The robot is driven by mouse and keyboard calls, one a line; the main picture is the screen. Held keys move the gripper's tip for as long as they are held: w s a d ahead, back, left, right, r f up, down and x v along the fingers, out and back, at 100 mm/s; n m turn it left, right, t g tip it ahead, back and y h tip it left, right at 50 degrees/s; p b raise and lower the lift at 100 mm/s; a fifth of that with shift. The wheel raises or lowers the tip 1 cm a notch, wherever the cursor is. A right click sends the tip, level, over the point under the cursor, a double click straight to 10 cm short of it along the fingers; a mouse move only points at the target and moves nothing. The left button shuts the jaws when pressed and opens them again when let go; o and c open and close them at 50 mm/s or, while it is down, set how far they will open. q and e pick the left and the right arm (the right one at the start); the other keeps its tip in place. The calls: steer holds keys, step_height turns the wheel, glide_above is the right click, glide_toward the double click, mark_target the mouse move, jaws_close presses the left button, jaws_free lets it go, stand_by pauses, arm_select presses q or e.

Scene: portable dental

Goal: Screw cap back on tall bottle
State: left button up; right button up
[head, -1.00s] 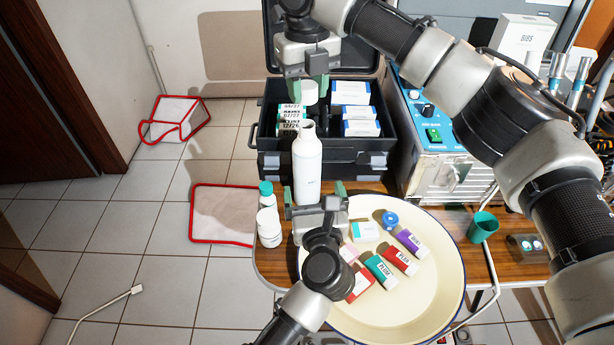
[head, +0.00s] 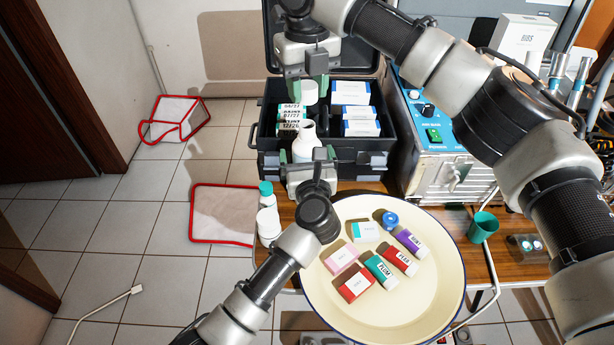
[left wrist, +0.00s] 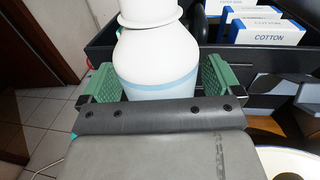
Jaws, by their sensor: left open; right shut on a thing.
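The tall white bottle (head: 306,143) stands upright on the table in front of the dark case, its neck uncovered. In the left wrist view the bottle (left wrist: 158,62) has a pale blue band and sits between the green finger pads of my left gripper (left wrist: 158,82). My left gripper (head: 308,163) is open around the bottle's body. My right gripper (head: 309,88) is above the bottle, shut on the white cap (head: 310,96). The cap is apart from the bottle's mouth. The lower part of the bottle is hidden by my left gripper.
A teal-capped bottle (head: 266,190) and a white jar (head: 268,224) stand close left of my left arm. A round basin (head: 425,300) with several small boxes fills the table's front right. The open case (head: 375,165) stands behind, and a teal cup (head: 484,226) is right.

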mark_target(307, 123)
arm_select(q)
steer(key=c, duration=1.3)
steer(key=shift+c, duration=0.2)
arm_select(e)
steer(key=shift+f, duration=2.5)
steer(key=shift+f, duration=0.9)
steer(key=shift+f, duration=0.5)
